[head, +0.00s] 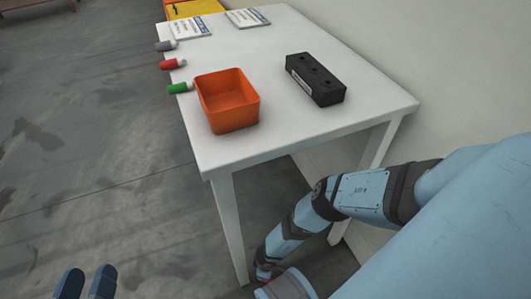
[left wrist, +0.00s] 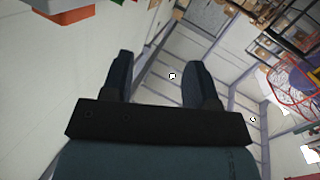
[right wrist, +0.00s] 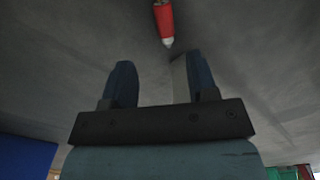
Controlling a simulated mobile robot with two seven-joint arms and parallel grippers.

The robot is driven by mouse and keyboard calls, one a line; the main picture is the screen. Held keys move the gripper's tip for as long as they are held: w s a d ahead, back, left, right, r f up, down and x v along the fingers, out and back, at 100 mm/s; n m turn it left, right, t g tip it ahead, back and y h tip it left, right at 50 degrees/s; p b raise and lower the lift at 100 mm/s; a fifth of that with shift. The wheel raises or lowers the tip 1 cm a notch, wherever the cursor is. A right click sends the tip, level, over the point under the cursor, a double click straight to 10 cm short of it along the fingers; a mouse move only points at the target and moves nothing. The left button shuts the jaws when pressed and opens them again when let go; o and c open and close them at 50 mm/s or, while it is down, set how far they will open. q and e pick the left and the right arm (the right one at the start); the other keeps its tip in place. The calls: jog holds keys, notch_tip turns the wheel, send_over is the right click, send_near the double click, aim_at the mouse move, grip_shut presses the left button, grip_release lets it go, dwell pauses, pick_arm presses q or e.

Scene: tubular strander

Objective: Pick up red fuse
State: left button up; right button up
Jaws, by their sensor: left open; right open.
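The red fuse (head: 173,64), a small red cylinder with a pale end, lies at the left edge of the white table (head: 290,30) in the head view, between a grey fuse (head: 165,46) and a green fuse (head: 180,88). My left gripper (head: 87,282) is low at the lower left of the head view, well apart from the table. It is open and empty in the left wrist view (left wrist: 160,66). My right gripper (right wrist: 160,66) is open and empty. A red cylinder with a pale tip (right wrist: 164,20) shows beyond its fingers; I cannot tell what it is.
An orange bin (head: 227,122) stands near the table's front corner, close to the green fuse. A black block with holes (head: 315,78) lies to its right. Printed cards (head: 190,28) and a yellow case (head: 195,8) are farther back. Floor left of the table is clear.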

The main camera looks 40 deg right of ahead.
notch_tip(320, 180, down, 3)
jog(key=shift+f+b, duration=0.15)
jog(key=shift+b, duration=0.65)
jog(key=shift+f, duration=0.3)
jog(key=f+b, duration=0.2)
jog(key=f, duration=0.1)
jog(key=f+b, duration=0.1)
jog(key=b, duration=0.1)
jog(key=shift+s+a+f, duration=0.15)
jog(key=shift+a+f, duration=0.1)
jog(key=shift+a, duration=0.1)
jog(key=shift+f, duration=0.3)
pick_arm(q)
jog(key=w+m, duration=0.1)
jog(key=w+a+m+t, duration=0.1)
jog(key=m, duration=0.1)
jog(key=w+a+m+h, duration=0.1)
jog(key=shift+f+t, duration=0.1)
jog(key=shift+t, duration=0.3)
jog(key=shift+d, duration=0.1)
pick_arm(e)
grip_shut()
